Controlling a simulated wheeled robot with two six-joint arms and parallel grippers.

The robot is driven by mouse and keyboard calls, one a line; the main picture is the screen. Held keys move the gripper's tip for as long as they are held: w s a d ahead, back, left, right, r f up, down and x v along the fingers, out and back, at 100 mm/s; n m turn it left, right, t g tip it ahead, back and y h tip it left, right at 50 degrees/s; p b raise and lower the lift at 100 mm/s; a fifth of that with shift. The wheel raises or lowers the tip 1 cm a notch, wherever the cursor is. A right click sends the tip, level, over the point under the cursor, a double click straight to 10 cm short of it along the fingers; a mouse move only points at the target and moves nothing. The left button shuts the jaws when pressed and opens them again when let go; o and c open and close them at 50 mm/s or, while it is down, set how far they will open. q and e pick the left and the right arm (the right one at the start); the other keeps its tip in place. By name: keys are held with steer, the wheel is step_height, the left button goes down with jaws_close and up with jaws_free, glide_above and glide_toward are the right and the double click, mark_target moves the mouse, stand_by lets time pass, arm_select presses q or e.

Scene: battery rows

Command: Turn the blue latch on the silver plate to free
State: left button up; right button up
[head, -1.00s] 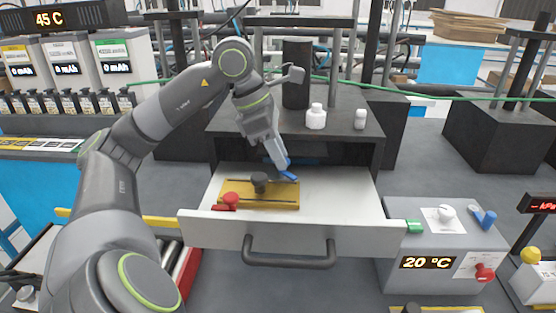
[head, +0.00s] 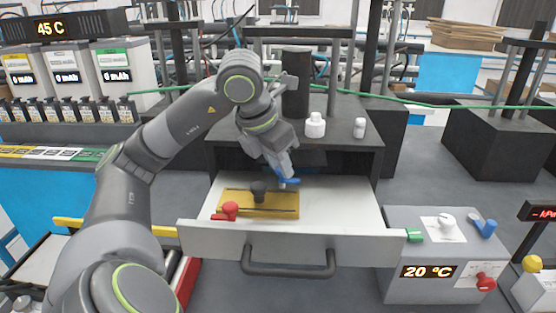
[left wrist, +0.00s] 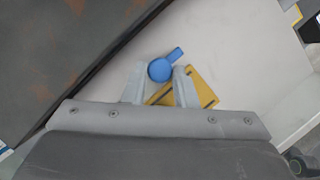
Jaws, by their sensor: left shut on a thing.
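A blue latch (head: 290,182) with a round head and a short lever is in the open drawer, at the back edge of a yellow plate (head: 285,205). In the left wrist view the latch (left wrist: 160,70) sits between the fingertips, its lever pointing up and right. My left gripper (head: 284,177) is shut on it from above; the left wrist view shows its two fingers (left wrist: 159,82) on either side. I cannot make out a separate silver plate; pale drawer floor (head: 340,200) surrounds the latch. My right gripper is not in view.
A dark knob (head: 259,190) and a red knob (head: 230,210) stand on the yellow plate, left of my gripper. The drawer front (head: 205,237) has a dark handle (head: 290,270). A grey box (head: 440,250) with another blue lever (head: 485,228) stands right. The drawer's right side is clear.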

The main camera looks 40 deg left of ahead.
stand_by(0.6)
arm_select(q)
steer(key=o, duration=0.7)
steer(key=shift+s+r, duration=0.15)
steer(key=shift+r, duration=0.35)
steer(key=p+v, duration=0.4)
steer(key=v, duration=1.2)
steer(key=shift+s+p, duration=0.2)
steer(key=shift+p, duration=0.2)
steer(key=shift+r, duration=0.15)
steer(key=shift+d, duration=0.1)
